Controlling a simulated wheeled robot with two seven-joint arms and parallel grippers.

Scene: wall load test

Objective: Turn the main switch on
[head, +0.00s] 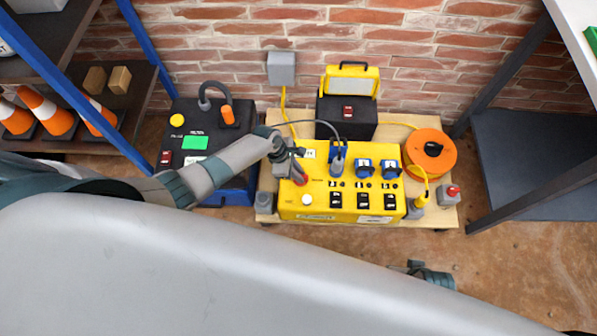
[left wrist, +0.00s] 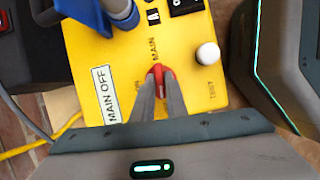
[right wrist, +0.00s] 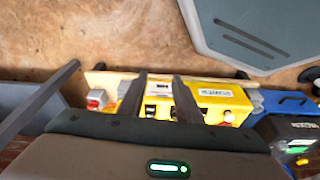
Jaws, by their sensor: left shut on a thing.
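The yellow power box (head: 320,205) stands on a low wooden board by the brick wall. Its red main switch knob (head: 301,181) is on the left of its top, and in the left wrist view the knob (left wrist: 159,70) is beside the word MAIN. A white label (left wrist: 106,94) there reads MAIN OFF. My left gripper (head: 296,173) is shut on the knob, its fingers on either side of it. The fingers partly hide the knob and nearby lettering. My right gripper (right wrist: 159,76) is open and empty, apart from the box, at the lower right in the head view.
A white button (left wrist: 207,54) sits close to the knob. Blue plugs (head: 364,168) stand on the box top. An orange cable reel (head: 431,152), a black-and-yellow case (head: 346,108) and a dark blue-based unit (head: 190,140) surround it. Floor in front is clear.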

